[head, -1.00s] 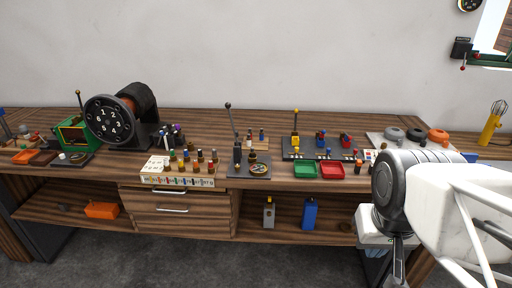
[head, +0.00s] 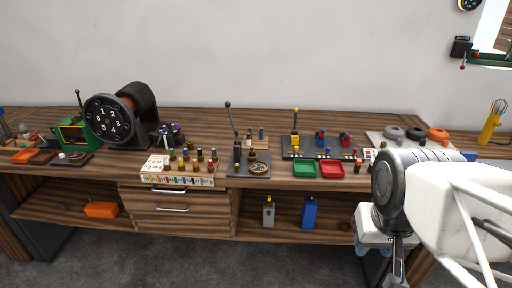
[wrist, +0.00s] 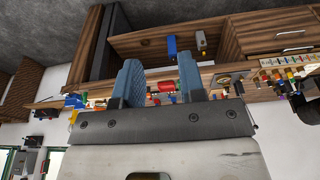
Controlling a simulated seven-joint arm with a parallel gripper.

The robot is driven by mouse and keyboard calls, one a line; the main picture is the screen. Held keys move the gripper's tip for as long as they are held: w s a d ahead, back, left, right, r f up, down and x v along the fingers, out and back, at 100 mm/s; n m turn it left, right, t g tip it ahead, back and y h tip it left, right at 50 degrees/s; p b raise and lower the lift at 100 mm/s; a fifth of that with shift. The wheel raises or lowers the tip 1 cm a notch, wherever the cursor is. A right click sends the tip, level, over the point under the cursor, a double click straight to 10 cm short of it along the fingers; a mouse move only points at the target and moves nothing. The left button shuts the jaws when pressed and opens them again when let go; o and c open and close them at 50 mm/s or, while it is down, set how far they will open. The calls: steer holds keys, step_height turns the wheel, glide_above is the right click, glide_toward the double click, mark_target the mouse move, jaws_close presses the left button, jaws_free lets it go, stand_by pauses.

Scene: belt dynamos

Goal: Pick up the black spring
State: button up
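I cannot pick out a black spring with certainty in either view; things on the bench are small. In the head view my arm is at the right, in front of the bench's right end, and the fingers cannot be made out clearly there.
The wooden bench (head: 110,165) holds a numbered black wheel (head: 109,121), a lever plate (head: 249,169), a green tray (head: 305,169), a red tray (head: 331,170), and a bottle rack (head: 178,178). A blue block (head: 310,212) stands below.

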steer(key=shift+w, duration=0.1)
steer(key=m+t+y, duration=0.2)
steer(key=m+y, duration=1.1)
steer(key=m, duration=0.9)
glide_above(252, 155)
steer(key=d, duration=0.5)
steer(key=f, duration=1.6)
steer(key=shift+s+f, duration=0.15)
steer(key=shift+s, duration=0.15)
steer(key=shift+d, duration=0.1)
steer(key=shift+x, duration=1.3)
